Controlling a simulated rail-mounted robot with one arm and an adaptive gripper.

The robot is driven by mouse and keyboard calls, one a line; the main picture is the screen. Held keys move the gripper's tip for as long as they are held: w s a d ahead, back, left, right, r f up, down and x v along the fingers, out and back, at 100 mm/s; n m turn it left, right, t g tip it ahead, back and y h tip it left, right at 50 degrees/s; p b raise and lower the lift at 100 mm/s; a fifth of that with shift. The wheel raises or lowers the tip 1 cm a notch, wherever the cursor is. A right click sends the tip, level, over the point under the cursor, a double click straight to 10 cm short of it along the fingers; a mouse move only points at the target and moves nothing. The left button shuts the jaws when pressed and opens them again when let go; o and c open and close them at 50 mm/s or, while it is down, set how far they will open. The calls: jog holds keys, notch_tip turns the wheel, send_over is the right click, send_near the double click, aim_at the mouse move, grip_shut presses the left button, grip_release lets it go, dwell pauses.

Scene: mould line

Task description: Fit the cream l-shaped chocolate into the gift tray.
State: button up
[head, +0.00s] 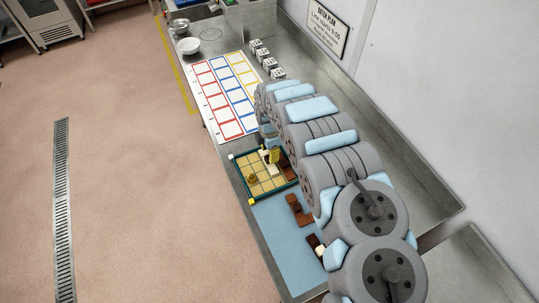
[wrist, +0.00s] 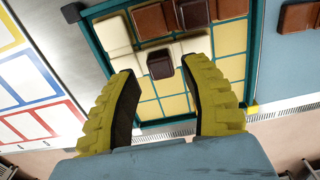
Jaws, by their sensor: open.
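The gift tray (wrist: 99,7) has a teal rim and a pale yellow grid floor. In the wrist view, cream chocolate (wrist: 110,32) lies in its upper left part, with more cream on both sides of a dark brown block (wrist: 159,63). I cannot tell whether all the cream is one piece. My gripper (wrist: 168,92) is open over the tray, its yellow fingers apart with bare grid between them and the cream just beyond their tips. In the head view, the tray (head: 284,190) is partly hidden by my arm; my gripper (head: 262,167) is over it.
Milk-brown chocolate (wrist: 153,20) lies at the tray's far side. A brown piece (head: 298,210) and a dark piece (head: 313,241) with cream beside it lie on the blue mat (head: 275,225). A sheet of coloured squares (head: 225,95), several small cubes (head: 263,54) and bowls (head: 189,45) stand farther along the bench.

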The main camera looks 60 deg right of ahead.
notch_tip(320, 180, up, 9)
jog(key=shift+r, duration=0.15)
dwell(0.6)
dwell(0.6)
